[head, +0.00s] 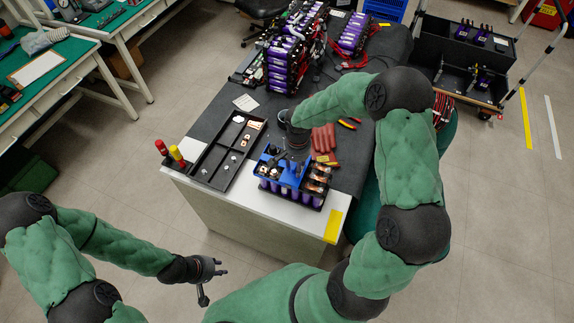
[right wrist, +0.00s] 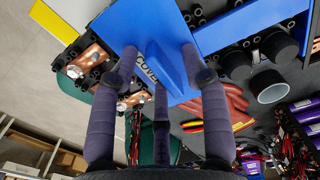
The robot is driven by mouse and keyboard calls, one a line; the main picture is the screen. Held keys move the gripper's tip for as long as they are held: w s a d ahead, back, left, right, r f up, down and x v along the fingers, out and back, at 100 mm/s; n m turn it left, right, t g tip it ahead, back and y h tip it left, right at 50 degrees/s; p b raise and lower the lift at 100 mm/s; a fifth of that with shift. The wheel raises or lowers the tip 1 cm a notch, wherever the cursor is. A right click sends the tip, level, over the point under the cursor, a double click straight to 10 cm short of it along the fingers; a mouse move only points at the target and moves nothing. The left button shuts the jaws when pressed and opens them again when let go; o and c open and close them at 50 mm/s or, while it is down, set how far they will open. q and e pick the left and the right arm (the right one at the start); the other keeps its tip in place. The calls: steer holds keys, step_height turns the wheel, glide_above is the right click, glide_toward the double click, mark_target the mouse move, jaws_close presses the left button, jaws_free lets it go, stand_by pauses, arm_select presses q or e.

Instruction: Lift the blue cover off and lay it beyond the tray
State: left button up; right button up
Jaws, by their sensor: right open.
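The blue cover (head: 292,176) sits on a module of purple cells and copper busbars (head: 317,180) at the table's near edge. In the right wrist view the cover (right wrist: 215,30) shows a raised blue fin and partly hidden lettering. My right gripper (right wrist: 160,62) is open, its fingers on either side of the fin; contact cannot be told. In the head view its dark wrist is just above the cover. The black tray (head: 207,163) lies left of the module with small parts in it. My left gripper (head: 212,280) is open and empty, off the table's near left.
Red and yellow screwdrivers (head: 177,155) stand left of the tray. Red gloves (head: 323,139) and pliers (head: 347,124) lie behind the module. Purple battery stacks (head: 285,65) stand farther back.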

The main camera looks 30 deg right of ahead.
jaws_close()
steer(key=shift+r, duration=0.15)
steer(key=shift+r, duration=0.6)
steer(key=s+a+r+p, duration=0.2)
steer(key=s+a+r, duration=0.5)
steer(key=s+r, duration=0.4)
steer(key=shift+s+a+r, duration=0.25)
steer(key=shift+s+r, duration=0.05)
steer(key=shift+s, duration=0.15)
steer(key=shift+r, duration=0.2)
